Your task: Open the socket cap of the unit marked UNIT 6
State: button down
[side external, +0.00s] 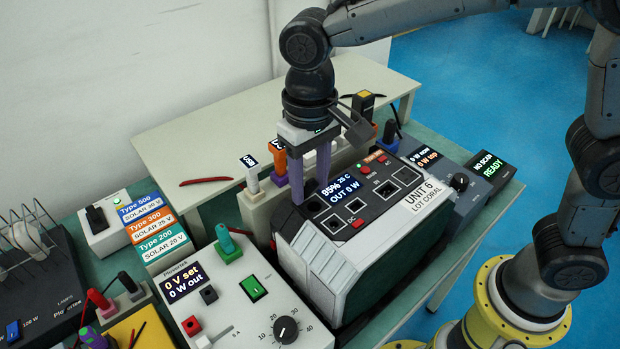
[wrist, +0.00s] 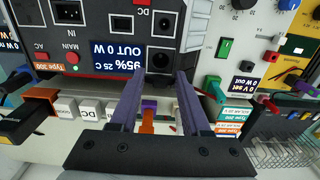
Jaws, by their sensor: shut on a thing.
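The unit marked UNIT 6 (side external: 383,223) is a black and light-grey box with a sloped dark panel of sockets, a display reading 95% and OUT 0 W. My gripper (side external: 310,194) points down at the panel's back left corner, its purple fingers on either side of the socket area there. In the wrist view my gripper (wrist: 160,78) has its fingertips at the panel edge near a round socket (wrist: 161,61). The fingers stand apart, shut on what seems to be the socket cap; the cap itself is mostly hidden and its hinge position is unclear.
A rack behind holds a white USB plug (side external: 251,172) and an orange plug (side external: 279,157) close to my fingers. A power supply (side external: 245,305) stands at the front left. Another dark unit (side external: 468,181) is at the right. A pale shelf (side external: 215,145) lies behind.

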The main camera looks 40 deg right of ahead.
jog(key=shift+w+g, duration=0.5)
jog(key=shift+g, duration=0.4)
jog(key=shift+w+r+g, duration=0.1)
jog(key=shift+w+g, duration=0.25)
jog(key=shift+g, duration=0.65)
jog(key=shift+w+g, duration=0.35)
jog(key=shift+g, duration=0.65)
jog(key=shift+c, duration=1.9)
grip_release()
jog(key=v, duration=0.7)
jog(key=shift+r, duration=0.2)
jog(key=shift+w, duration=0.1)
